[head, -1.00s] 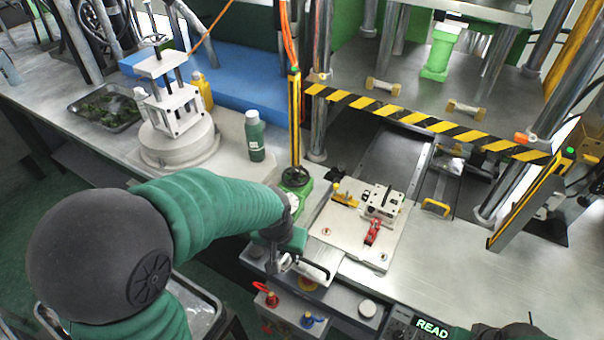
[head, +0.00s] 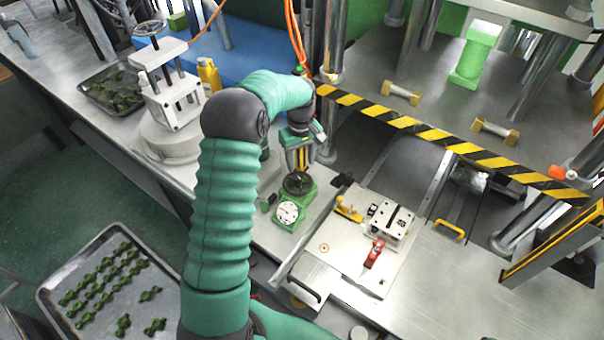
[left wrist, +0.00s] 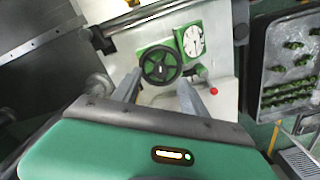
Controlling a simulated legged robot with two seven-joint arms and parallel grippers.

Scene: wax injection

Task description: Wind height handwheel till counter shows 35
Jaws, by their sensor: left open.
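The height handwheel (head: 298,183) is a small dark wheel on a green base. In the left wrist view the black spoked handwheel (left wrist: 161,64) lies just beyond my left gripper (left wrist: 157,85). The counter (head: 288,214) is a white round dial in a green housing in front of the wheel; it also shows in the left wrist view (left wrist: 193,40), too small to read. My left gripper (head: 300,160) is open and points down just above the wheel, with nothing between its fingers. My right gripper is not in view.
A white plate (head: 325,247) with a red clamp (head: 374,253) lies right of the wheel. A black-and-yellow bar (head: 430,132) crosses behind it. A tray (head: 60,262) of small green parts is at the lower left. Bare metal table lies at the right.

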